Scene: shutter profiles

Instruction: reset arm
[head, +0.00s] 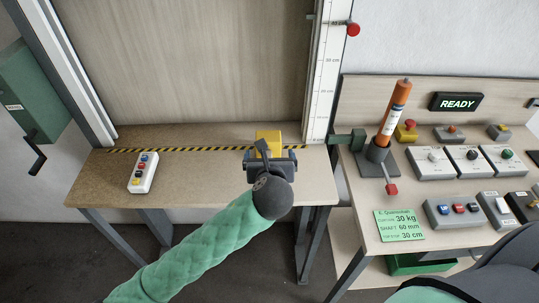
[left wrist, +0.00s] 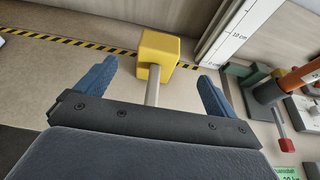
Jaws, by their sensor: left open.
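My left arm, in a green sleeve, reaches over the left table in the head view. My left gripper (head: 270,157) is at the table's back edge, in front of a yellow block (head: 268,137). In the left wrist view, the gripper's two blue fingers (left wrist: 158,85) are spread wide. The yellow block (left wrist: 159,48) with a pale rod (left wrist: 153,85) shows beyond and between them. I see a gap between the rod and each finger. A dark part at the lower right of the head view may be my right arm, but no right gripper shows.
A white button remote (head: 143,172) lies on the left table (head: 215,185). A black and yellow striped line (head: 190,149) runs along its back. On the right bench stand an orange cylinder (head: 394,110) in a grey holder (head: 376,160), several button boxes and a READY display (head: 457,101). A green note (head: 399,225) lies in front.

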